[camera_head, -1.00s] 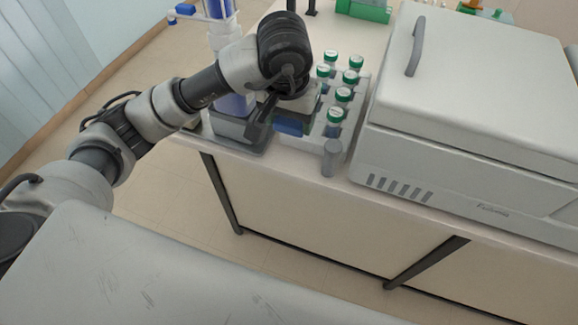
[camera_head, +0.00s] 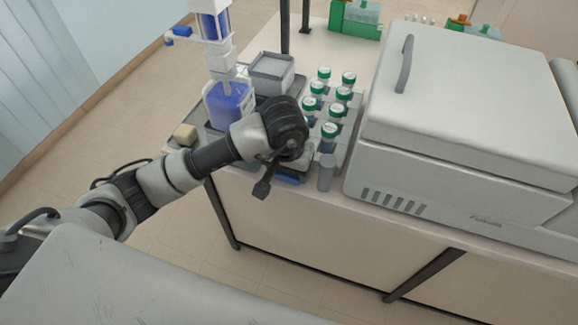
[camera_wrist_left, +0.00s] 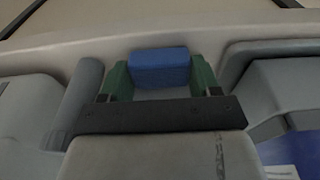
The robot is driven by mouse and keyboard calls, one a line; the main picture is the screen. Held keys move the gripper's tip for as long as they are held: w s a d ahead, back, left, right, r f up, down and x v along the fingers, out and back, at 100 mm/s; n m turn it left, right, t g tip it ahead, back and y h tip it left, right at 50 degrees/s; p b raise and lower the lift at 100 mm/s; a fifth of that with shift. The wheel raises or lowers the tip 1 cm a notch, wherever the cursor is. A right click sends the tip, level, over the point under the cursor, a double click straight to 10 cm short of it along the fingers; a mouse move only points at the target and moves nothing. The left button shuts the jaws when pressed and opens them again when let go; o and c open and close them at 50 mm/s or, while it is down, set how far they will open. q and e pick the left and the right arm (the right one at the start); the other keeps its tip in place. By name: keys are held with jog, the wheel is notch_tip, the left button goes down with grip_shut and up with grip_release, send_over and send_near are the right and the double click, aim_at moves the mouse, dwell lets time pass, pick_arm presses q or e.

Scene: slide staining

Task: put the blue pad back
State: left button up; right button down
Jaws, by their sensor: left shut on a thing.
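The blue pad (camera_wrist_left: 160,67) is between the two green fingers of my left gripper (camera_wrist_left: 160,80) in the left wrist view, and the fingers are shut on it. In the head view a blue edge of the pad (camera_head: 290,180) shows under the wrist, at the front edge of the bench, left of a grey upright cylinder (camera_head: 326,172). My left wrist hides most of the pad and the fingertips there. I cannot tell whether the pad touches the bench. My right gripper is in neither view.
A rack of several green-capped vials (camera_head: 332,130) stands just behind the cylinder. A bottle of blue liquid (camera_head: 228,110) and a beige block (camera_head: 185,133) are on the left. A grey box (camera_head: 271,74) stands behind. A large white machine (camera_head: 460,110) fills the right.

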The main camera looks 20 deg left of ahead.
aim_at(287, 176)
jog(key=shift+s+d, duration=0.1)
pick_arm(q)
jog(key=shift+f, duration=0.15)
jog(key=o, duration=0.8)
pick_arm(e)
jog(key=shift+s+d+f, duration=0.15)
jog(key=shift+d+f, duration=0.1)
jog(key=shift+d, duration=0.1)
pick_arm(q)
jog(key=shift+o, duration=0.2)
jog(key=shift+r, duration=0.65)
notch_tip(287, 176, up, 11)
jog(key=s+b, duration=0.1)
jog(key=shift+s, duration=0.4)
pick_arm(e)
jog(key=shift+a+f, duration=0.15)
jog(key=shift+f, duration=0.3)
